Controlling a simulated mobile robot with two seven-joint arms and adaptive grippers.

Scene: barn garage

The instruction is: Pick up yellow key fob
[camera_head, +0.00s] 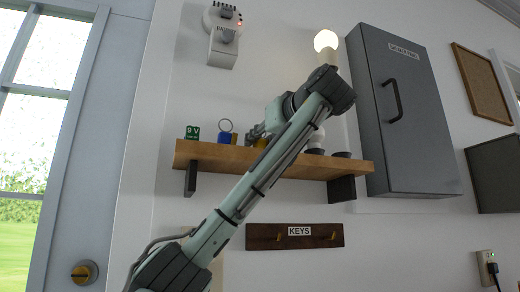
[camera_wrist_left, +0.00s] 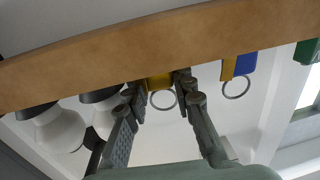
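The yellow key fob (camera_wrist_left: 160,82) shows in the left wrist view at the shelf's edge, with its metal ring (camera_wrist_left: 163,99) hanging free. My left gripper (camera_wrist_left: 160,83) has a fingertip close against each side of it, with no clear gap visible; the fob's sides are partly hidden by the fingers. In the head view my left gripper (camera_head: 257,131) is over the shelf, and a bit of the yellow fob (camera_head: 262,143) shows beside it, mostly covered by the arm. My right gripper is in neither view.
The wooden shelf (camera_head: 205,152) also holds a blue-and-yellow fob (camera_head: 225,138) and a green 9V block (camera_head: 192,132) to the left. Dark-based bulbs (camera_wrist_left: 60,130) stand on the fob's other side. A grey cabinet (camera_head: 425,140) hangs right; a KEYS rack (camera_head: 262,238) is below.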

